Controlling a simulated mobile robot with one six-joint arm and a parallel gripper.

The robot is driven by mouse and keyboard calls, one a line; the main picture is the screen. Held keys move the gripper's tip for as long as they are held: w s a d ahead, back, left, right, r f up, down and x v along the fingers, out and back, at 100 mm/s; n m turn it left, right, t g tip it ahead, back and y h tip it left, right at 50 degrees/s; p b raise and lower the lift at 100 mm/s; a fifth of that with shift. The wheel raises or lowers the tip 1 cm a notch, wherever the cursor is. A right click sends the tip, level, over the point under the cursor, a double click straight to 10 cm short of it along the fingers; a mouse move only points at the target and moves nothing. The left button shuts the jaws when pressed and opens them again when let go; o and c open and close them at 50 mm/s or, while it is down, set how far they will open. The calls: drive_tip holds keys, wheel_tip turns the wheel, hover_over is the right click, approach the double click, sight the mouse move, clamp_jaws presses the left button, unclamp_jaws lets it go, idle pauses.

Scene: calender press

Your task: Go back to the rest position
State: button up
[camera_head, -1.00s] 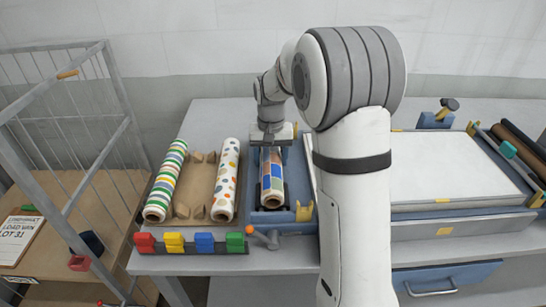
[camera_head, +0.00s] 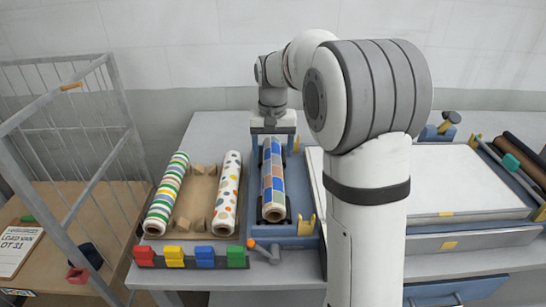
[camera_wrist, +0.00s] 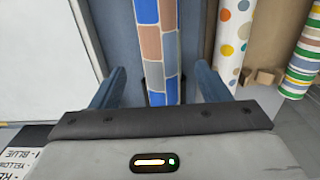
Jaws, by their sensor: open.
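My gripper (camera_head: 273,135) is above the far end of the blue cradle at the table's middle. In the wrist view its two blue fingers (camera_wrist: 160,85) are apart, one on each side of a roll, with clear gaps. My arm, seen from behind, hides part of the table's middle.
A brown tray (camera_head: 198,205) left of the cradle holds a striped roll (camera_head: 167,195) and a dotted roll (camera_head: 227,195). Coloured blocks (camera_head: 190,257) line the front edge. A wire cage (camera_head: 70,150) stands left. A white flat bed (camera_head: 440,180) lies right.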

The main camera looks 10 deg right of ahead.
idle(0.4)
drive_tip(key=s+f+n+t, duration=0.1)
drive_tip(key=s+n+t, duration=0.1)
drive_tip(key=s, duration=2.4)
drive_tip(key=shift+s+d+t, duration=0.35)
drive_tip(key=shift+s+t, duration=0.05)
